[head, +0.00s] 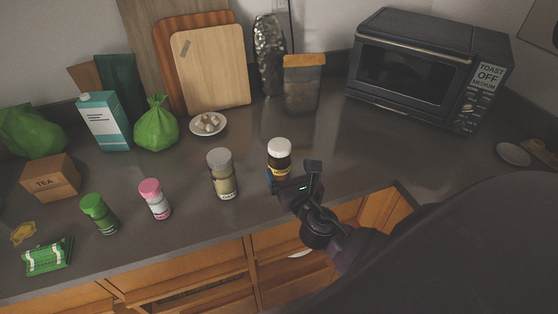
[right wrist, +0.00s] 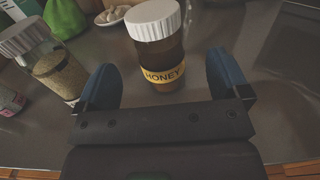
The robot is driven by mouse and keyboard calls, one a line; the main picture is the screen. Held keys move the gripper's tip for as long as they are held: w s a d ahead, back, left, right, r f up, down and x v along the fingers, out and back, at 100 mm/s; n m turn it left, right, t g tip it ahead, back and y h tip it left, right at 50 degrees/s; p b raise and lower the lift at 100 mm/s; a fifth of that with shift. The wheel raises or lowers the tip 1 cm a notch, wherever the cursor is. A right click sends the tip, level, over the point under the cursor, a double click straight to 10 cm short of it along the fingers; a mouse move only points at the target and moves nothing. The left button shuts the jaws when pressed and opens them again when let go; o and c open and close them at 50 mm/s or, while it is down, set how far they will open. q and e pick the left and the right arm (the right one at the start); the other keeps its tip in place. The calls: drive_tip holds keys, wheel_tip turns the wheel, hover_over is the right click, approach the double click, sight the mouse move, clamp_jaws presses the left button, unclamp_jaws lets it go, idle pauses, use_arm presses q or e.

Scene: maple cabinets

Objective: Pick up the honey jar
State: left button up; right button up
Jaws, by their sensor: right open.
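The honey jar (head: 280,158) is dark brown with a white lid and a yellow label. It stands upright on the grey counter, near the front edge. In the right wrist view the honey jar (right wrist: 158,45) shows its label reading HONEY, and it stands between and just beyond the two blue fingers. My right gripper (head: 292,180) is at the front side of the jar, and the right wrist view shows this gripper (right wrist: 163,85) open and empty. In the head view the gripper hides the jar's lower part. My left gripper is not in view.
A jar with a grey lid (head: 222,175) stands left of the honey. Pink-lidded (head: 154,199) and green-lidded (head: 99,213) shakers stand farther left. A plate of garlic (head: 208,124) and a toaster oven (head: 425,68) are behind. The counter (head: 340,150) right of the honey is clear.

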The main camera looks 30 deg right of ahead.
drive_tip(key=shift+x, duration=3.3)
drive_tip(key=shift+a+f, duration=0.1)
drive_tip(key=shift+f, duration=0.05)
drive_tip(key=c, duration=1.3)
